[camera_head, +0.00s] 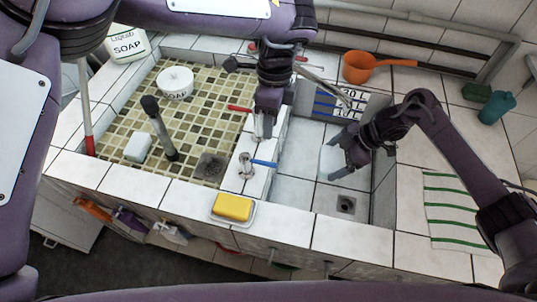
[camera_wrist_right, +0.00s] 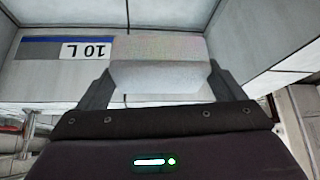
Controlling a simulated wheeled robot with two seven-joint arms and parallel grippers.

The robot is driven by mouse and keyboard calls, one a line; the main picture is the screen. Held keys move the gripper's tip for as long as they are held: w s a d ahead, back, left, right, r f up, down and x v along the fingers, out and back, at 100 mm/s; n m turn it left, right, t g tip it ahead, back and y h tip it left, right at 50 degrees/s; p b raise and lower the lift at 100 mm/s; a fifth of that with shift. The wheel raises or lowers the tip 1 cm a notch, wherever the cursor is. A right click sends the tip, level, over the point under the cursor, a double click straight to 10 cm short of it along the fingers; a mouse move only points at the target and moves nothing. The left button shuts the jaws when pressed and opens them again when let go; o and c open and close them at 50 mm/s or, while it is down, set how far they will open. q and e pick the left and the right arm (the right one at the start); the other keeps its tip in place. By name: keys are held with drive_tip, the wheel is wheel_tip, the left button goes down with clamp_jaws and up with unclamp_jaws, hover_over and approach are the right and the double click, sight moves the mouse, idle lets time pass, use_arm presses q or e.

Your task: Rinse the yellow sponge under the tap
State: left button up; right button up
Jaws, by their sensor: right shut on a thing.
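The yellow sponge (camera_head: 233,206) lies on a white dish (camera_head: 219,218) on the front ledge between the basins. The tap's grey spout (camera_head: 325,85) reaches over the right basin; no water is visible. Its red handle (camera_head: 240,108) and blue handle (camera_head: 264,163) are on the divider. My left gripper (camera_head: 263,132) points down over the divider, between the two handles; its jaw opening is unclear. My right gripper (camera_head: 338,163) is low inside the right basin, shut on a pale white block (camera_head: 331,158). The block also shows between its fingers in the right wrist view (camera_wrist_right: 160,72).
The left basin (camera_head: 190,95) holds a soap pot (camera_head: 174,83), a dark-headed brush (camera_head: 160,130) and a white block (camera_head: 138,147). An orange dipper (camera_head: 362,68) stands behind. A striped cloth (camera_head: 450,210) and teal jug (camera_head: 496,107) are at right. The drain (camera_head: 346,204) is uncovered.

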sight(259, 162)
use_arm(q)
drive_tip(key=f, duration=0.3)
drive_tip(key=s+f, duration=0.1)
drive_tip(key=f, duration=0.3)
drive_tip(key=s+f, duration=0.1)
drive_tip(key=f, duration=0.3)
drive_tip(key=shift+a, duration=0.3)
clamp_jaws()
drive_tip(key=shift+s, duration=0.1)
